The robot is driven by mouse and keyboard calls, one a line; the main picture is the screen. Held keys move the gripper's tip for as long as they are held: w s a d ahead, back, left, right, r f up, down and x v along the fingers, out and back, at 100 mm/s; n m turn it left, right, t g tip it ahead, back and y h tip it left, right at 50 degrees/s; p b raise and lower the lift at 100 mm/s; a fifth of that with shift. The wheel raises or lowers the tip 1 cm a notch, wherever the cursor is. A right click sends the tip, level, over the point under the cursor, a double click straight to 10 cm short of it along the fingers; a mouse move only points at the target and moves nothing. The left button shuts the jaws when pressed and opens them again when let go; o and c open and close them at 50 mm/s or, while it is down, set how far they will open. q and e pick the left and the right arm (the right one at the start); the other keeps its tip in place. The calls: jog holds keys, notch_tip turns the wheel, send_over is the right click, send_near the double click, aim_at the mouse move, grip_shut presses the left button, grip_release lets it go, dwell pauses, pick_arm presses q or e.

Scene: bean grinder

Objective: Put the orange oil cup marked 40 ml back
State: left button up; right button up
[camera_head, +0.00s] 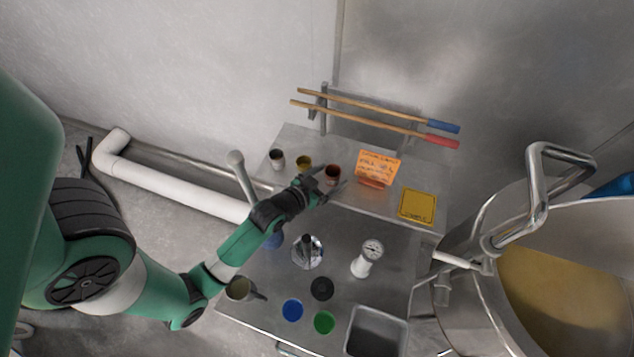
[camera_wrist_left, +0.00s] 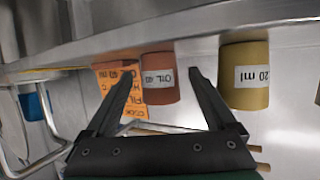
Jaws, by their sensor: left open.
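The orange-brown oil cup (camera_head: 332,173) stands on the raised steel shelf, right of the yellow cup (camera_head: 303,162). The left wrist view is upside down; there the oil cup (camera_wrist_left: 160,80) has a white label, hard to read but seeming to say 40 ml. My left gripper (camera_head: 329,179) is open at the cup. In the left wrist view the fingertips (camera_wrist_left: 162,74) appear on either side of it, with visible gaps; I cannot tell how deep the cup sits between them. The yellow cup (camera_wrist_left: 245,76) there reads 20 ml. My right gripper is not in view.
A grey cup (camera_head: 277,158) stands at the shelf's left end. An orange note (camera_head: 377,168) and a yellow sign (camera_head: 417,205) are right of the oil cup. A white gauge (camera_head: 367,258) and a metal jug (camera_head: 240,288) stand on the lower table.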

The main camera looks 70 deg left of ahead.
pick_arm(q)
jog(key=p+v, duration=0.1)
jog(key=v, duration=0.9)
jog(key=shift+s+d, duration=0.15)
jog(key=shift+s, duration=0.2)
jog(key=w+d+r+m+t, duration=0.15)
jog(key=w+r+t, duration=0.35)
jog(key=w+r, duration=0.95)
jog(key=w+d+r+m+t+h, duration=0.1)
jog(key=w+d+r+t, duration=0.15)
jog(key=r, duration=0.65)
jog(key=w+d+r+m+t+h, duration=0.2)
jog(key=d+r, duration=0.1)
jog(key=r, duration=0.7)
jog(key=s+d+r+t+h, duration=0.2)
jog(key=d+r, duration=0.1)
jog(key=r, duration=0.5)
jog(key=s+d+r+m+t+h, duration=0.1)
jog(key=s+d+r+t+h, duration=0.1)
jog(key=d+r, duration=0.2)
jog(key=s+d+r+m+t+h, duration=0.1)
jog(key=d+r, duration=0.3)
jog(key=r, duration=0.7)
jog(key=shift+s+r+t+h, duration=0.35)
jog(key=shift+s+t+h, duration=0.15)
jog(key=shift+t, duration=0.15)
